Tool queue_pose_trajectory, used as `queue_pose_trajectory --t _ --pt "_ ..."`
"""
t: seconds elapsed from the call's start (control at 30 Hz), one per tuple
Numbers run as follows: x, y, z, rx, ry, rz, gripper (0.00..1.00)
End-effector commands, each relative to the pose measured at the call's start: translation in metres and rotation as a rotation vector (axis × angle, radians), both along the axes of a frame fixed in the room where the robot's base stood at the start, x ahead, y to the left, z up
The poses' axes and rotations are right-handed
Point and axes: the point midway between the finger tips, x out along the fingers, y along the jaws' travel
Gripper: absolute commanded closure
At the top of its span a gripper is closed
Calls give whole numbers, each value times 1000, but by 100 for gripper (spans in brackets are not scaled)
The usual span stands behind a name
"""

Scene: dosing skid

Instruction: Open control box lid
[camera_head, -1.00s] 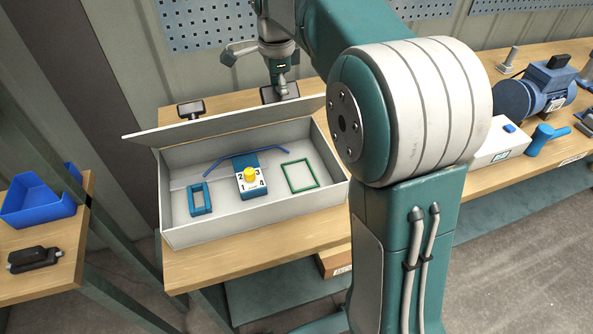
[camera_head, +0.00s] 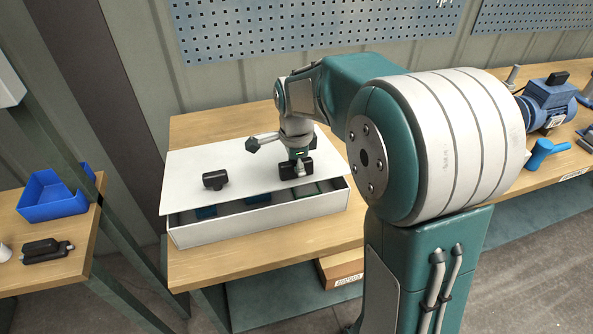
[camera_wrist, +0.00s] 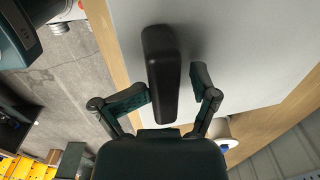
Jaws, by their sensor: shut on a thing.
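The control box (camera_head: 262,222) is a white, shallow box on the wooden bench. Its flat white lid (camera_head: 205,158) lies low over it, with a narrow dark gap along the front where blue parts and a green edge show inside. Two black handles stand on the lid: the left handle (camera_head: 215,180) is free. My gripper (camera_head: 297,170) is shut on the right handle (camera_head: 288,171). In the wrist view the black handle (camera_wrist: 160,50) stands between my two fingers (camera_wrist: 172,84), with the pale lid behind it. Most of the box interior is hidden under the lid.
A blue bin (camera_head: 55,198) and a black part (camera_head: 45,251) sit on a side table at left. A blue motor (camera_head: 550,102) and a blue tool (camera_head: 543,152) lie on the bench at right. A pegboard (camera_head: 300,30) hangs behind. My arm hides part of the bench.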

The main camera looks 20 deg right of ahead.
Motion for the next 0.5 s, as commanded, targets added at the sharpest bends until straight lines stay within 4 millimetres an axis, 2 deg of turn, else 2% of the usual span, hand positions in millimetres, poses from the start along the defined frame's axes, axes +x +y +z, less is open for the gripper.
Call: queue_pose_trajectory --t 0.17,0.5 --pt "-1 0 -5 0 -4 0 34" --pt "0 0 -1 0 -6 0 34"
